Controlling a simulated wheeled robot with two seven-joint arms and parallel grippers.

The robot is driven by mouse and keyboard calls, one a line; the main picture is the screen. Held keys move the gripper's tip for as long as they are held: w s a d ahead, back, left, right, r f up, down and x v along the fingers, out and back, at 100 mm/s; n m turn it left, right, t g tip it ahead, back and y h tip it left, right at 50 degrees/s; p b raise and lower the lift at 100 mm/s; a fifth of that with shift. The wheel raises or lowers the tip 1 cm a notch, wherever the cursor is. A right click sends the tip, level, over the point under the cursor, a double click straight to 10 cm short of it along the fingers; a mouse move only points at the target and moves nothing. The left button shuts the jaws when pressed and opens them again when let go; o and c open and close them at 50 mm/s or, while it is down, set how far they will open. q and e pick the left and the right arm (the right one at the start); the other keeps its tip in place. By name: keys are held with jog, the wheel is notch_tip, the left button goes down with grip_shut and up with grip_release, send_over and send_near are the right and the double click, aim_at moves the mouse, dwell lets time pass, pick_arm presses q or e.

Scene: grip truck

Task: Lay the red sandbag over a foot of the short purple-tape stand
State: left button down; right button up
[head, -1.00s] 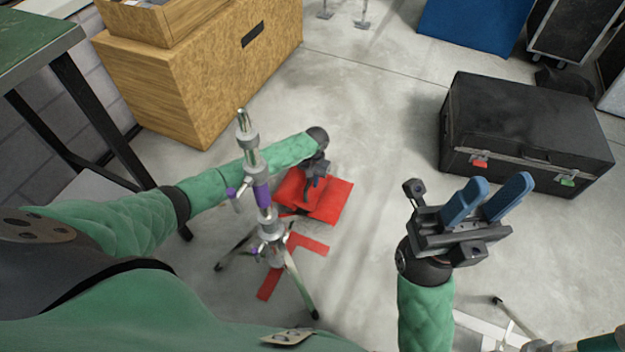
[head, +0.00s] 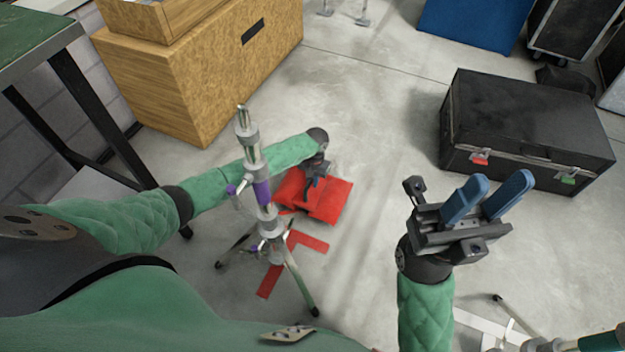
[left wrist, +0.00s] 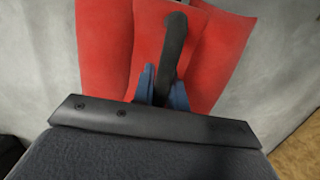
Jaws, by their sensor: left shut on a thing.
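The red sandbag (head: 328,202) is a pair of red pouches low over the floor, just behind and right of the short purple-tape stand (head: 262,190). My left gripper (head: 313,184) is shut on its dark strap. In the left wrist view, the blue fingertips (left wrist: 161,88) close around the black strap (left wrist: 174,45), with the red pouches (left wrist: 105,45) behind. I cannot tell whether the bag touches the floor. The stand is upright, its feet spread; one foot (head: 303,285) points toward the front right. My left forearm passes behind its pole. My right gripper (head: 487,197) is open and empty.
A red tape corner mark (head: 310,242) lies on the floor under the stand. A black case (head: 525,125) stands at the right, a wooden crate (head: 200,75) at the back left, and a green-topped table (head: 35,35) at the left. The middle floor is clear.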

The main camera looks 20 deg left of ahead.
pick_arm(q)
jog(key=shift+w+f, duration=0.1)
jog(key=shift+f, duration=0.1)
jog(key=c, duration=1.3)
grip_release()
jog(key=shift+f, duration=0.1)
jog(key=shift+s+f, duration=0.2)
jog(key=shift+w+r, duration=0.1)
jog(key=shift+r, duration=0.3)
jog(key=r, duration=0.2)
jog(key=r+p, duration=0.1)
jog(key=r, duration=0.1)
jog(key=w+r+p, duration=0.1)
jog(key=r, duration=0.2)
jog(key=shift+w+r, duration=0.1)
jog(key=shift+r, duration=0.05)
